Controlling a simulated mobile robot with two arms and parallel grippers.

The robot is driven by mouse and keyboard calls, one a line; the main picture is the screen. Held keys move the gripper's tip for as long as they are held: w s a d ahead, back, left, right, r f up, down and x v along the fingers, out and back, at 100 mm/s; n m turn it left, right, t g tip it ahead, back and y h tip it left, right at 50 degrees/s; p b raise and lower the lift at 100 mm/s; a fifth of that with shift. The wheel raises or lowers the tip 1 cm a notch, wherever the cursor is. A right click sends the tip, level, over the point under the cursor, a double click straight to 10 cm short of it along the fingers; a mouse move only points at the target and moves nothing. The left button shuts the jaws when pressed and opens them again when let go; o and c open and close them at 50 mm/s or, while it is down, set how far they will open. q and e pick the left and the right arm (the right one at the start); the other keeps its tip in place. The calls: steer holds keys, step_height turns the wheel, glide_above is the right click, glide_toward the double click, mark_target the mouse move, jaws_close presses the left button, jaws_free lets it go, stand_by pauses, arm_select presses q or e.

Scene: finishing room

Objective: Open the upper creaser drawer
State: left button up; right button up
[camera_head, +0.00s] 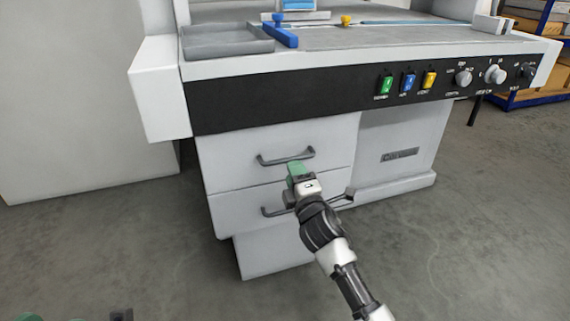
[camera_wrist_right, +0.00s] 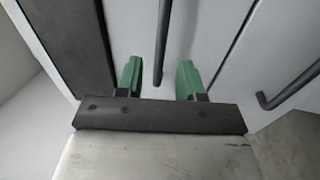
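The upper creaser drawer (camera_head: 235,153) is a light grey front under the black control panel, and it looks shut. Its dark bar handle (camera_head: 270,161) also shows in the right wrist view (camera_wrist_right: 163,40). My right gripper (camera_head: 296,168) is at the right part of this handle. In the wrist view its green fingers (camera_wrist_right: 158,75) are open, one on each side of the bar, with gaps visible. I cannot tell how deep the bar sits between them. Only slivers of green and dark parts of my left gripper (camera_head: 60,318) show at the bottom left.
The lower drawer (camera_head: 235,207) looks shut; its handle (camera_head: 273,213) is partly hidden by my right arm and also shows in the wrist view (camera_wrist_right: 290,88). Switches and knobs (camera_head: 463,78) line the panel above. The grey floor (camera_head: 460,230) in front is clear.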

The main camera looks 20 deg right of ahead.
steer(key=shift+w+a+r+b, duration=0.1)
steer(key=shift+w+r+b, duration=0.1)
steer(key=shift+w, duration=0.7)
steer(key=shift+w+d+r+b, duration=0.1)
steer(key=shift+w+b, duration=0.1)
steer(key=shift+w, duration=0.7)
steer(key=shift+w+a+r+b, duration=0.1)
steer(key=shift+w+r+b, duration=0.1)
steer(key=shift+w, duration=0.7)
jaws_close()
